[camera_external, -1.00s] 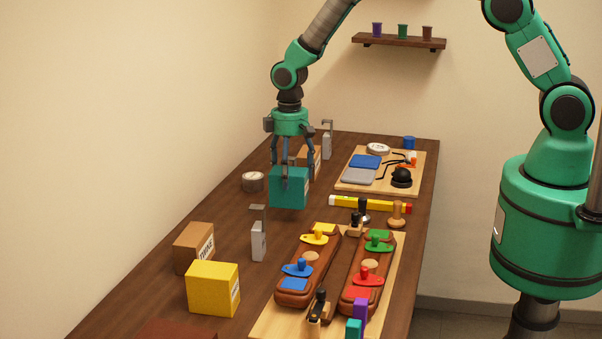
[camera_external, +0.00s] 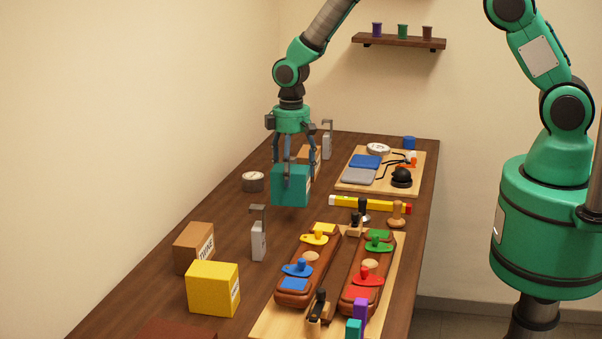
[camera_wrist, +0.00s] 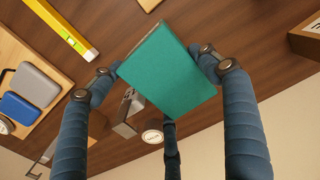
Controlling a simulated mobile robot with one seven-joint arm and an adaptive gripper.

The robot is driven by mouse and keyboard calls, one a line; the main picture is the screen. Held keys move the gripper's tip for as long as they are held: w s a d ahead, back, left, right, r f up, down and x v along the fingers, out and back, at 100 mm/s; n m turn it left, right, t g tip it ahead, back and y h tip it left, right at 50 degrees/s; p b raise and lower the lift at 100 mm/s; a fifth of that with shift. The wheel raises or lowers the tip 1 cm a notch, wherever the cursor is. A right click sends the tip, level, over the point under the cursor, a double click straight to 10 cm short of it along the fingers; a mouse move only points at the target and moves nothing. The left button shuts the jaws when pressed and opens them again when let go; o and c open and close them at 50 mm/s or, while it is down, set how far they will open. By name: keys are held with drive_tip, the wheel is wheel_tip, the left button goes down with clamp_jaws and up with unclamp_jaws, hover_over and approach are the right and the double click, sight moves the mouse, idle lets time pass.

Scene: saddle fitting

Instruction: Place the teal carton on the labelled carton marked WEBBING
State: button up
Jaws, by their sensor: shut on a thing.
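The teal carton (camera_external: 290,188) hangs from my gripper (camera_external: 290,172) over the far-middle part of the table. In the wrist view the teal carton (camera_wrist: 170,68) sits tilted between the fingers of my gripper (camera_wrist: 165,75), which are shut on it. A brown carton (camera_external: 315,157) stands behind the teal carton, partly hidden by it and my gripper; its label cannot be read. A second brown carton (camera_external: 195,247) at the front left has a label that reads TWINE. No label reading WEBBING is legible.
A yellow carton (camera_external: 212,288) stands at the front left. Grey metal stands (camera_external: 258,240) and a round tin (camera_external: 253,182) are near the teal carton. A yellow level (camera_external: 365,205) and wooden boards with tools fill the right side. The table's left middle is clear.

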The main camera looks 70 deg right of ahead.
wheel_tip(320, 180, up, 14)
drive_tip(key=f, duration=0.1)
drive_tip(key=s+d+m+b, duration=0.1)
drive_tip(key=s+d+m, duration=0.5)
drive_tip(key=d+m, duration=0.5)
drive_tip(key=s+d+m+b, duration=0.1)
drive_tip(key=s+d+m, duration=0.6)
drive_tip(key=d, duration=0.7)
drive_tip(key=shift+m, duration=0.5)
drive_tip(key=f, duration=0.2)
drive_tip(key=w+f, duration=0.1)
drive_tip(key=f, duration=0.2)
drive_tip(key=shift+w+a, duration=0.1)
drive_tip(key=shift+w, duration=0.05)
drive_tip(key=w+d, duration=0.4)
drive_tip(key=w, duration=0.3)
drive_tip(key=w+d+f, duration=0.1)
drive_tip(key=w+d, duration=0.2)
drive_tip(key=w, duration=0.4)
drive_tip(key=shift+d+f, duration=0.2)
drive_tip(key=shift+d, duration=0.15)
